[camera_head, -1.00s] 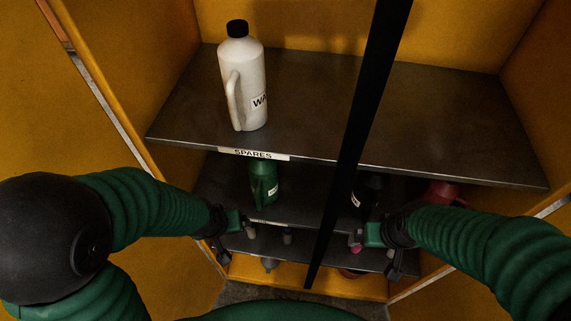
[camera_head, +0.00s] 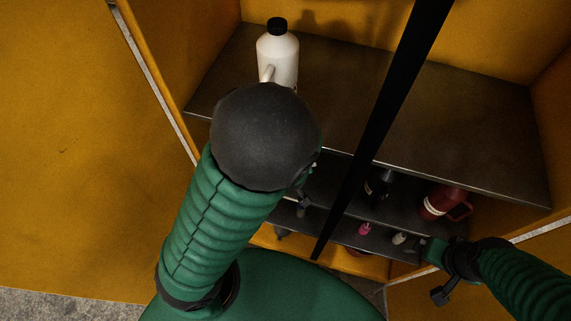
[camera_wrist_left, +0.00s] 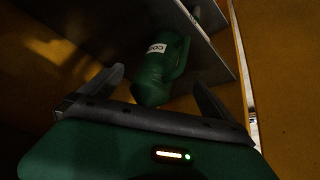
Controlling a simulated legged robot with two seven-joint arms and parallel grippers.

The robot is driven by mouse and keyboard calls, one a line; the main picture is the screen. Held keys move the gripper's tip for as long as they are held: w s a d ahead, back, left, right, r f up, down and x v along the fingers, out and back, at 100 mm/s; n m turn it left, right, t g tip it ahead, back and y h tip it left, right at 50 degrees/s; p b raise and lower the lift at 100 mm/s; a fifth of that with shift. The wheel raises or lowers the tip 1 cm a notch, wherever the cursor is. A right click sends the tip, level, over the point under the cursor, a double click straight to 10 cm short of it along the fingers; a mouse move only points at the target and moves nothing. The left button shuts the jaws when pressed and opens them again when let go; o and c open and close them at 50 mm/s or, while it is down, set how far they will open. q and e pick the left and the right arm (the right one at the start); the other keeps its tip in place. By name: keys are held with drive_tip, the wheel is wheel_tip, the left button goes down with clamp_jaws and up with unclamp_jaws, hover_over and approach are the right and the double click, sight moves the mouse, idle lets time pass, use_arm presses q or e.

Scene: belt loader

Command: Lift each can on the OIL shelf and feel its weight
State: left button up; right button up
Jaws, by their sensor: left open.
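A green can (camera_wrist_left: 161,70) with a white label reading "COO" lies in view between the fingers of my left gripper (camera_wrist_left: 157,78) in the left wrist view. The fingers are spread wide and I see no contact with the can. In the head view my left arm hides that can and most of the gripper. A dark can (camera_head: 378,186) and a red can with a handle (camera_head: 443,202) stand on the shelf below the top one. My right gripper (camera_head: 436,272) is at the lower right, its jaws unclear. No OIL label is readable.
A white jug (camera_head: 278,55) stands on the upper shelf (camera_head: 450,120), partly behind my left arm. A black post (camera_head: 375,125) crosses in front of the shelves. Small pink (camera_head: 364,229) and white (camera_head: 399,238) items sit lower down. Yellow cabinet walls flank the shelves.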

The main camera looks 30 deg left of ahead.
use_arm(q)
drive_tip(key=b+x, duration=0.1)
drive_tip(key=x, duration=1.1)
drive_tip(key=shift+a, duration=0.35)
drive_tip(key=shift+d, duration=0.4)
drive_tip(key=c, duration=1.2)
drive_tip(key=shift+a, duration=0.15)
drive_tip(key=c, duration=0.9)
use_arm(e)
drive_tip(key=f, duration=0.3)
drive_tip(key=shift+w+d, duration=0.1)
drive_tip(key=shift+d, duration=0.25)
